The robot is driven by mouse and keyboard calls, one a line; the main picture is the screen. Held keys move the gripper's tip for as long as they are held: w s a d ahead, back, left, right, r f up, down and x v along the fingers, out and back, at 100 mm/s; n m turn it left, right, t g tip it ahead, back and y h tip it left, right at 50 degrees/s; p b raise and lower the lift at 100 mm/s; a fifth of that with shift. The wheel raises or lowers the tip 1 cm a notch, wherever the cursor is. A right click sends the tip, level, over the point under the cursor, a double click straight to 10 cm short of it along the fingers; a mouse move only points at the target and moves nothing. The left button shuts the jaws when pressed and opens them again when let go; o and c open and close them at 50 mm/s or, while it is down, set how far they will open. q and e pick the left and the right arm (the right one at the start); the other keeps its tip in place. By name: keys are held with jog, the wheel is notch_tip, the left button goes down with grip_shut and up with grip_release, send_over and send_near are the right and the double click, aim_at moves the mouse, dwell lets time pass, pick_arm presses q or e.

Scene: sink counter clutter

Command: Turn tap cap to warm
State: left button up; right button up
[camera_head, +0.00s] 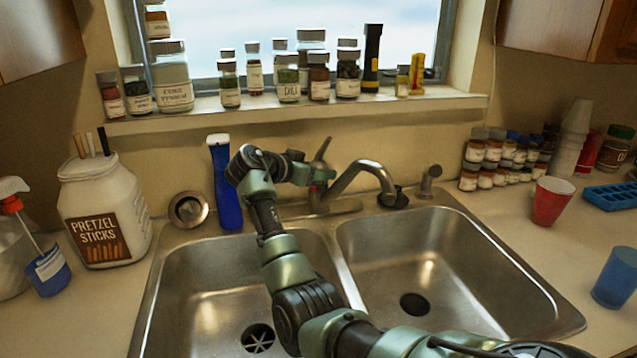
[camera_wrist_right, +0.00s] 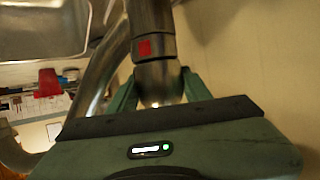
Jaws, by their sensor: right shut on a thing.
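The metal tap (camera_head: 375,170) stands behind the double sink, its spout curving right. A pointed lever (camera_head: 322,148) rises at its top. My right gripper (camera_head: 312,173) is at the tap's upper body, reaching in from the left side. In the right wrist view, my right gripper (camera_wrist_right: 160,90) has a finger on each side of the rounded metal tap cap (camera_wrist_right: 158,84) and is shut on it. A red mark (camera_wrist_right: 145,47) shows on the tap body beside the cap. The fingertips are partly hidden in the head view. My left gripper is not in view.
The double sink (camera_head: 335,250) lies under my right arm. A pretzel jar (camera_head: 105,215) is at left. Spice jars (camera_head: 288,85) line the sill. A red cup (camera_head: 552,200) and blue cup (camera_head: 617,277) stand at right.

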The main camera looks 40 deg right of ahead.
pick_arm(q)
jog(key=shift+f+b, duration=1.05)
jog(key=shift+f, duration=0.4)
pick_arm(e)
jog(key=shift+f+m+g, duration=0.1)
jog(key=shift+m+g, duration=1)
jog(key=shift+g, duration=0.2)
jog(key=o, duration=1.1)
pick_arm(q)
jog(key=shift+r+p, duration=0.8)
pick_arm(e)
jog(key=v, duration=0.7)
jog(key=shift+a+r, duration=0.25)
jog(key=shift+a, duration=0.1)
